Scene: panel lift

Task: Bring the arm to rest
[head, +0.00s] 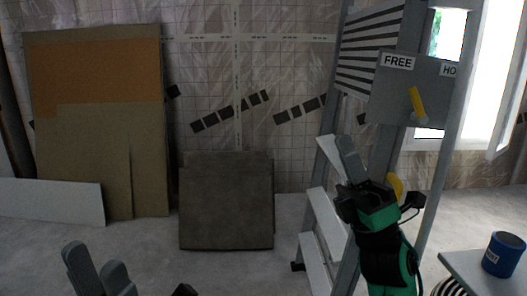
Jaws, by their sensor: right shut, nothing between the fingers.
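My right gripper (346,148) is at the centre right, raised in front of the grey metal frame, with its fingers pointing up and shut on nothing. Its green and black wrist and forearm come up from the bottom edge. My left gripper (95,254) shows only at the bottom left edge. Its two grey fingertips stand apart with nothing visible between them, and the rest is cut off. A grey plate (388,95) labelled FREE and a partly hidden HO... carries a yellow lever (416,103), up and to the right of my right gripper and apart from it.
A white-stepped ladder-like frame (318,209) stands beside my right arm. A table (480,272) with a blue can (503,254) is at the lower right. Brown boards (100,150) and a dark slab (226,205) lean at the back. The middle floor is clear.

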